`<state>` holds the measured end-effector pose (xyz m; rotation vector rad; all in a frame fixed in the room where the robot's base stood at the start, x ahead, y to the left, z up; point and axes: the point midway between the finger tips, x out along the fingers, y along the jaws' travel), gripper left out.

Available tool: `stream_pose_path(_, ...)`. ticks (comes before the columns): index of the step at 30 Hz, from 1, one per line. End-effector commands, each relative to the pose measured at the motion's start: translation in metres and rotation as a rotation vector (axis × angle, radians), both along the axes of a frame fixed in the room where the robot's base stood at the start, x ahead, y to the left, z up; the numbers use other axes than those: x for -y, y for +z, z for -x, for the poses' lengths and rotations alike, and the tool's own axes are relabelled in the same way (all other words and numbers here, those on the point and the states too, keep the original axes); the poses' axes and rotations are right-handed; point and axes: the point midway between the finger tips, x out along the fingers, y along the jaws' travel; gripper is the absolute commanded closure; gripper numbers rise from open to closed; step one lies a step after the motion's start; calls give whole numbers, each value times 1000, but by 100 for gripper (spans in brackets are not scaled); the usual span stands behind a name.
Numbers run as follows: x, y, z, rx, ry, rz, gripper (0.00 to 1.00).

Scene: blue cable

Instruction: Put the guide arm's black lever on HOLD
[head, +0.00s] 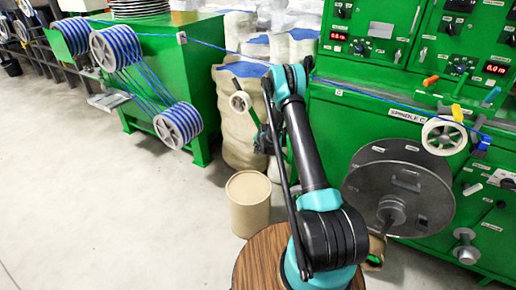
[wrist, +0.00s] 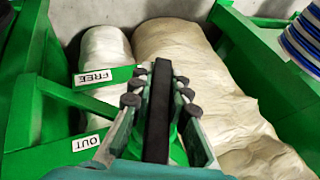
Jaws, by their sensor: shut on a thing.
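In the wrist view the black lever (wrist: 158,115) stands upright between the two fingers of my gripper (wrist: 159,88), which is shut on it. A green guide arm part (wrist: 55,98) beside it carries a FREE label (wrist: 94,77) and an OUT label (wrist: 86,144), both to the left of the lever. No HOLD label can be read in either view.
Large wrapped rolls (wrist: 185,50) stand behind the lever. A green cabinet (head: 168,60) with blue-and-white cable reels (head: 178,125) is at left. A green control panel (head: 440,45) and a grey spool (head: 398,190) are at right. The blue cable (head: 225,50) runs across. A tan drum (head: 249,205) stands near my arm.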

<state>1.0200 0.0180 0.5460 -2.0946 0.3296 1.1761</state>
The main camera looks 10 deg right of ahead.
Motion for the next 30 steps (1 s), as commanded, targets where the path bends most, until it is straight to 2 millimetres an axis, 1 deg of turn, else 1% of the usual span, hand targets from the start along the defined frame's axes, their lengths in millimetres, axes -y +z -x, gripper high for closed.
stream_pose_path(1, -1, 0, 0, 1, 1, -2, 80)
stream_pose_path(5, -1, 0, 0, 0, 1, -1, 64)
stream_pose_path(6, -1, 0, 0, 0, 1, -1, 62)
stream_pose_path(14, -1, 1, 0, 0, 0, 0, 62)
stream_pose_path(17, 0, 4, 2, 0, 0, 0, 62)
stream_pose_path(20, 1, 13, 8, 0, 0, 0, 62)
stream_pose_path(23, 3, 27, 18, 0, 0, 0, 62)
stream_pose_path(30, 8, 64, 43, 0, 0, 0, 62)
